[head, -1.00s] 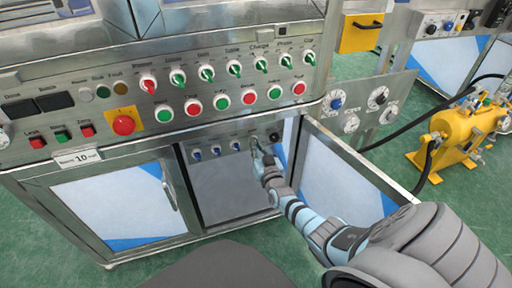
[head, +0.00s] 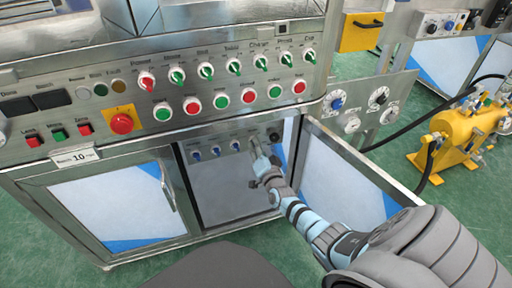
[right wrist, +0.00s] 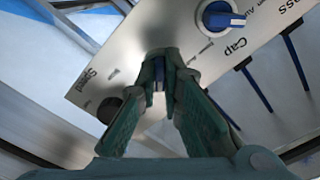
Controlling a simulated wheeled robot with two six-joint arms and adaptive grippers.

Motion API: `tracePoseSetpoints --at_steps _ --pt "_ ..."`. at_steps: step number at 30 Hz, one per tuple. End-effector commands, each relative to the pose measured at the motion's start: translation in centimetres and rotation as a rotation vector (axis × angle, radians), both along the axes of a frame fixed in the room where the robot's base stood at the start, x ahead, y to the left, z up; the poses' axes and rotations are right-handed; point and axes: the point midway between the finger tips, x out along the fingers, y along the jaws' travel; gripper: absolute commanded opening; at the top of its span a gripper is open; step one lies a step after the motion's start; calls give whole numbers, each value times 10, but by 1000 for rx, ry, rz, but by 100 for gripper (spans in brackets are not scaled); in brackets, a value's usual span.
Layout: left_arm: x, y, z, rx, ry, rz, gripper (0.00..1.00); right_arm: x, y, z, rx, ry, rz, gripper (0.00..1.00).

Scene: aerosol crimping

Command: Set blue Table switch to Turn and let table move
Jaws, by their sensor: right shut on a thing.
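The inner panel of the open lower cabinet carries a row of blue switches. The blue switch held by my right gripper (head: 256,147) is at the right end of that row. In the right wrist view the same gripper (right wrist: 159,82) is shut, with a small bit of the blue switch (right wrist: 159,86) showing between its fingertips. The switch's label and pointing direction are hidden by the fingers, so I cannot read its setting. It sits between the Cap switch (right wrist: 222,18) and the black Speed knob (right wrist: 109,109). My left gripper is not in view.
The open cabinet door (head: 345,185) stands to the right of my right arm. The main panel above has green and red switches and a red emergency button (head: 122,124). A yellow pump unit (head: 455,140) stands on the green floor at the right.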

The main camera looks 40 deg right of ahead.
Motion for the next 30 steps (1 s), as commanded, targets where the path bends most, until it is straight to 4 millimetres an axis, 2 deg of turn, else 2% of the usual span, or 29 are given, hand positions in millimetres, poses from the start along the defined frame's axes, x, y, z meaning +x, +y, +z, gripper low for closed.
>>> tracePoseSetpoints --at_steps 14,15,18,19,27,30 --pt "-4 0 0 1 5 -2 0 0 1 -1 19 -3 1 0" --pt "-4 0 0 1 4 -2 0 0 1 -1 19 -3 1 9" --pt "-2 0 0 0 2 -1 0 0 1 -1 18 -3 0 25" --pt "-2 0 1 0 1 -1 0 0 0 -1 18 -3 0 28" --pt "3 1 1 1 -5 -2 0 -1 0 -1 16 -5 -1 28" --pt "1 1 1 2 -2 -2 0 -8 2 -1 16 -5 -1 28"
